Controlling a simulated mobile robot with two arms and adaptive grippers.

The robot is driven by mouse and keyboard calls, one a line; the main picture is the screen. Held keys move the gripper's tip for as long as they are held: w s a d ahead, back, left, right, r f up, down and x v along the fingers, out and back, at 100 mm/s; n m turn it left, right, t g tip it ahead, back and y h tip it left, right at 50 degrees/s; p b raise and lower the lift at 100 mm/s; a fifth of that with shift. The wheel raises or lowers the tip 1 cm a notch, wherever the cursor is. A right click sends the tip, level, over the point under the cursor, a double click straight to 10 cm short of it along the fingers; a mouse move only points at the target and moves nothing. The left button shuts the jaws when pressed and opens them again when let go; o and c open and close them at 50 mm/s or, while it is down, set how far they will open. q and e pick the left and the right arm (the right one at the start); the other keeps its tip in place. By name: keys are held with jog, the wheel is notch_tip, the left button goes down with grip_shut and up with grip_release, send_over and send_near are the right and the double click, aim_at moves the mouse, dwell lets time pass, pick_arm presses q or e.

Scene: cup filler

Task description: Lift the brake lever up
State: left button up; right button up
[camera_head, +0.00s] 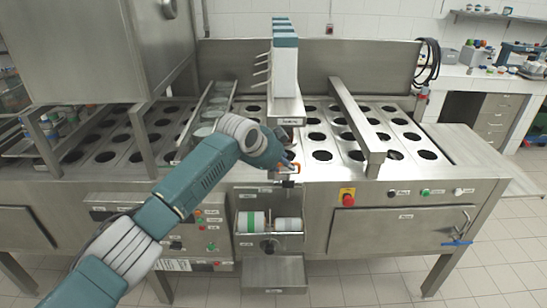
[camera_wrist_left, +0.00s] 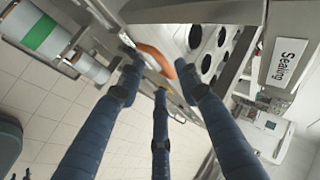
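An orange handle (camera_head: 295,168), which looks like the brake lever, sits at the front edge of the steel machine, above the film rolls. My left gripper (camera_head: 286,164) is right at it, coming from the left. In the left wrist view the orange handle (camera_wrist_left: 155,60) lies between the spread blue fingers of my left gripper (camera_wrist_left: 160,75). The fingers look apart and not closed on it. I cannot tell whether any finger touches it.
A green-striped roll (camera_head: 251,222) and a white roll (camera_head: 288,224) sit below the lever. The sealing unit (camera_head: 284,75) stands behind it, with a "Sealing" label (camera_wrist_left: 288,61). A red emergency button (camera_head: 347,197) is to the right. The tiled floor in front is clear.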

pick_arm(q)
jog(key=v, duration=0.7)
